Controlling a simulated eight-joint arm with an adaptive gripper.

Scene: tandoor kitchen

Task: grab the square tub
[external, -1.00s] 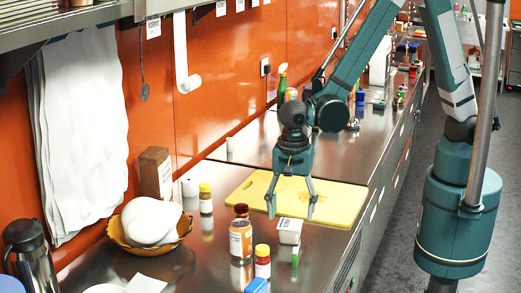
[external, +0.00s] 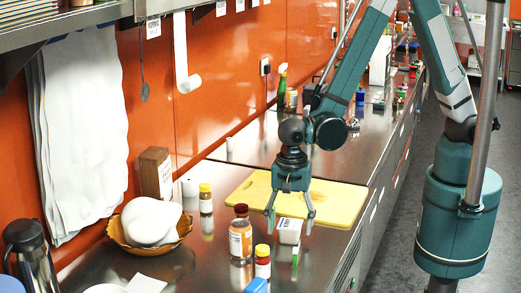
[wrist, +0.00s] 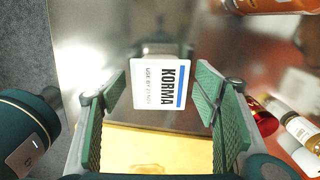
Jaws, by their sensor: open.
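The square tub (external: 289,231) is small and white and stands on the steel counter just in front of the yellow board. In the wrist view the tub (wrist: 160,85) shows a label reading KORMA with a blue stripe. My gripper (external: 289,229) is open and points down, its fingertips close to the tub in the external view. In the wrist view my gripper's green pads (wrist: 165,110) stand on either side of the tub's near part, with gaps between. I cannot tell how far the fingertips are above the tub.
A yellow cutting board (external: 340,203) lies behind the tub. A jar with a dark red lid (external: 240,238) and a yellow-capped bottle (external: 262,262) stand close on its left. A bowl with a white mound (external: 150,222) is farther left. The counter right of the tub is clear.

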